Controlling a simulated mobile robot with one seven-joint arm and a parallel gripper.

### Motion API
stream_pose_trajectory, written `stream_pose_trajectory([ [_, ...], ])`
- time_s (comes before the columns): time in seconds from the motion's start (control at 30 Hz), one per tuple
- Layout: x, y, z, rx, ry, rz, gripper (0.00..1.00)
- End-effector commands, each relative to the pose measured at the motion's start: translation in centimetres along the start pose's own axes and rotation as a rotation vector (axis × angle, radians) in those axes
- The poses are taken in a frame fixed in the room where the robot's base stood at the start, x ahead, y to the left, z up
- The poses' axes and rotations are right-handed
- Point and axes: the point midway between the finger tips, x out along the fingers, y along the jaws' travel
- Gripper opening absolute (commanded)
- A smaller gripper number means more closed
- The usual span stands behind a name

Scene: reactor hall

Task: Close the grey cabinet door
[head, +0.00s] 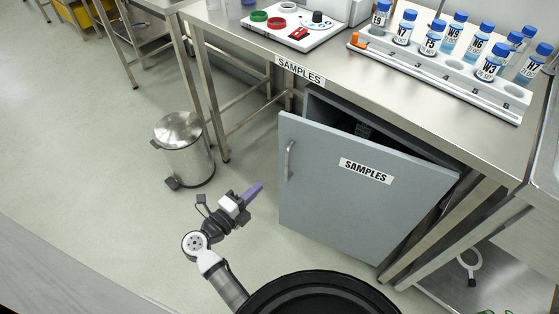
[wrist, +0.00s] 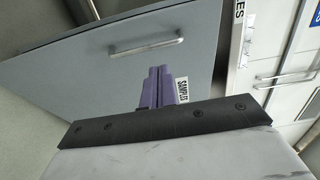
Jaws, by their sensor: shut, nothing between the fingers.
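The grey cabinet door (head: 335,190) stands part open under the steel bench, hinged at its right, with a dark gap along its top. It bears a "SAMPLES" label (head: 366,171) and a metal handle (head: 289,160) near its left edge. My gripper (head: 254,190) is to the left of the door in the head view, with its purple fingers together and empty. In the wrist view the fingers (wrist: 158,85) point toward the grey door (wrist: 80,65), and the handle (wrist: 147,47) lies beyond their tips. The fingers look apart from the handle; whether they touch the door I cannot tell.
A steel pedal bin (head: 184,148) stands on the floor left of the cabinet. The bench (head: 340,75) above carries a rack (head: 440,80) of blue-capped vials and a white device (head: 290,30).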

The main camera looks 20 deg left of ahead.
Motion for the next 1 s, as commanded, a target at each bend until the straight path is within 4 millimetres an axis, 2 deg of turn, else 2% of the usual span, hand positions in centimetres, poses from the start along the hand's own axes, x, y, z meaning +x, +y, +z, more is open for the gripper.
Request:
stream_pose_trajectory([
  [0.3,6.9,-0.3,0.1,0.0,0.002,-0.002,0.0],
  [0.5,10.0,-0.2,0.1,0.0,0.0,0.0,0.0],
  [0.7,11.4,-0.1,0.1,0.001,-0.001,-0.001,0.0],
  [1.0,11.5,0.0,0.1,0.001,0.0,-0.001,0.0],
])
